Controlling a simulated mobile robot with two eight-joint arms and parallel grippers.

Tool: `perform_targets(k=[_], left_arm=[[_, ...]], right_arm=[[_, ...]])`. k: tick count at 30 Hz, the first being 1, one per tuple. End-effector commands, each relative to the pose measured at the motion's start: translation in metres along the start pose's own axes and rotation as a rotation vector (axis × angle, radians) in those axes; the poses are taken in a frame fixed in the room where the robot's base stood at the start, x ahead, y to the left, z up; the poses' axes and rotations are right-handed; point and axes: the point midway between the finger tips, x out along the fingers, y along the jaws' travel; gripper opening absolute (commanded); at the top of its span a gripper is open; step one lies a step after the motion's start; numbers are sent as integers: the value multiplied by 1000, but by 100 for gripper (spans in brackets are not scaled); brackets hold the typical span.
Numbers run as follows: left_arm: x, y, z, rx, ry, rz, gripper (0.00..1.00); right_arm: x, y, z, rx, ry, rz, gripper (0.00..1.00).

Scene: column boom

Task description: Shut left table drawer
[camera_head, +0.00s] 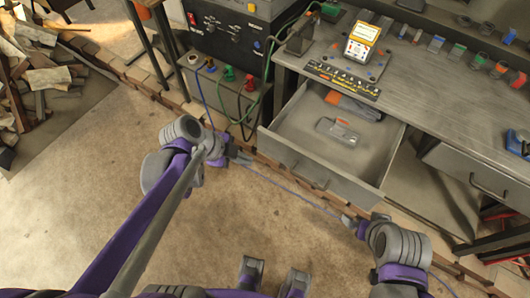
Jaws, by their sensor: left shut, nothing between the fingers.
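The left table drawer (318,174) is pulled out of the grey workbench, its front panel facing me. It is open wide enough to show a grey tool with an orange mark (338,131) and an orange and dark item (353,107) inside. My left gripper (243,159) is shut and empty, just left of the drawer front's left corner; I cannot tell whether it touches. My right gripper (347,221) is below the right part of the drawer front in the picture, apart from it; its jaw opening is too small to read.
The right drawer (480,179) looks shut. A dark power unit (235,30) with cables stands left of the bench. A pile of wood (45,75) lies far left.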

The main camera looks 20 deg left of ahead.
Motion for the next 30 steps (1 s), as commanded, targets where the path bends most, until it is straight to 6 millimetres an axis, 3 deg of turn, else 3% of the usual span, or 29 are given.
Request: perform_targets(k=[5, 11, 24, 30], left_arm=[[6, -9, 5, 163, 52, -14, 0], [20, -10, 4, 197, 62, -17, 0], [109, -11, -2, 196, 61, -17, 0], [119, -38, -8, 194, 60, -18, 0]], right_arm=[[3, 0, 2, 0, -2, 0, 100], [6, 0, 4, 0, -3, 0, 100], [20, 0, 15, 0, -9, 0, 100], [17, 0, 12, 0, -8, 0, 100]])
